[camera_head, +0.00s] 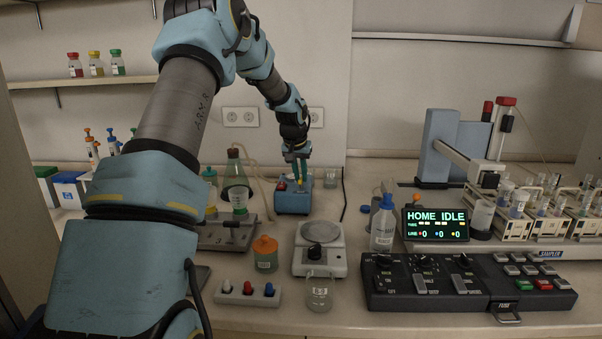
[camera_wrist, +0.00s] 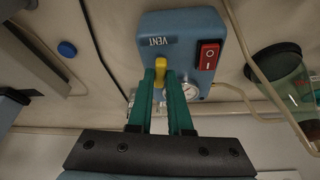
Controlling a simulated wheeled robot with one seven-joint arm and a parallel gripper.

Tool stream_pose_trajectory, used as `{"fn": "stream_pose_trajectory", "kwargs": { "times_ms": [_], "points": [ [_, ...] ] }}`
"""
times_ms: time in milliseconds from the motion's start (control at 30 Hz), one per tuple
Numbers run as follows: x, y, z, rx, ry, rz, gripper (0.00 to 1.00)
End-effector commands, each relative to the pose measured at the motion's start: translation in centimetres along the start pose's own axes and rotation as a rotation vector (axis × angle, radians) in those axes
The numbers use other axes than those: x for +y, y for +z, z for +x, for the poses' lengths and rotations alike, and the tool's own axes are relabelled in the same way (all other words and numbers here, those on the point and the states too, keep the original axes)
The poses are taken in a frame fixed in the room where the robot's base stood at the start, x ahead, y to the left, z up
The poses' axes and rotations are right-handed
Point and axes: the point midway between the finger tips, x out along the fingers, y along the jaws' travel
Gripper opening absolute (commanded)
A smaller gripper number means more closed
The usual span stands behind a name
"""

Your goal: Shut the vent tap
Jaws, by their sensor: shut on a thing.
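The vent tap (camera_wrist: 161,66) is a small yellow lever on a blue box (camera_wrist: 190,25), just beside its "VENT" label. My gripper (camera_wrist: 162,78) has its two green fingers on either side of the yellow lever and is shut on it. The fingers hide part of the lever. The blue box (camera_head: 292,203) also shows in the head view, on the bench at the back, with my gripper (camera_head: 297,165) coming down on it from above. The tap itself is too small to make out clearly there.
A green flask (camera_head: 236,185) with tubing stands close left of the box.

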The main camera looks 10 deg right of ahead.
Motion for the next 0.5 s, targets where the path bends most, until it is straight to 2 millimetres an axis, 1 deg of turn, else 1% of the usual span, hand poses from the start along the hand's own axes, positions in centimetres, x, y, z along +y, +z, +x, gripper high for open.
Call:
{"fn": "stream_pose_trajectory", "kwargs": {
  "times_ms": [100,500],
  "points": [
    [-0.30,-0.13,-0.24,0.001,0.040,0.092,0.00],
    [-0.65,-0.26,-0.10,0.002,0.187,0.442,0.00]
  ]
}}
